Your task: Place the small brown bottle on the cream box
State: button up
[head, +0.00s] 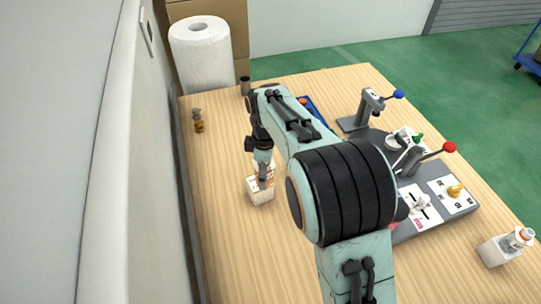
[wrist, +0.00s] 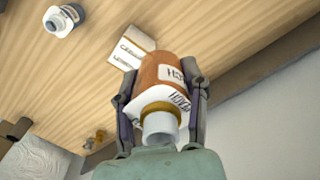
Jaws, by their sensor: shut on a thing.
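My gripper (wrist: 160,108) is shut around a small brown bottle (wrist: 154,72) with a white label and a pale neck. One finger is on each side of it in the wrist view. In the head view the bottle (head: 267,170) is partly hidden by my gripper (head: 263,172). The cream box (head: 261,192) stands on the table directly under the bottle in the head view. In the wrist view the cream box (wrist: 130,46) with printed lettering shows just past the bottle's base. I cannot tell whether the bottle touches the box.
A paper towel roll (head: 202,58) stands at the back left, with a small brown-and-grey item (head: 198,122) in front of it. A grey control panel with levers (head: 415,190) is at the right. The table's left front is clear.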

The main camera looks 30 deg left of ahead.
jog(key=w+a+f, duration=0.1)
jog(key=f, duration=0.1)
jog(key=w+a+f, duration=0.3)
jog(key=f, duration=0.1)
jog(key=shift+w+a+f, duration=0.15)
jog(key=shift+w+f, duration=0.1)
jog(key=shift+w, duration=0.1)
jog(key=shift+f, duration=1.6)
jog(key=shift+f, duration=0.15)
jog(key=o, duration=1.1)
jog(key=shift+o, duration=0.2)
notch_tip(320, 180, up, 12)
jog(key=shift+r, duration=0.2)
jog(key=shift+w, duration=0.1)
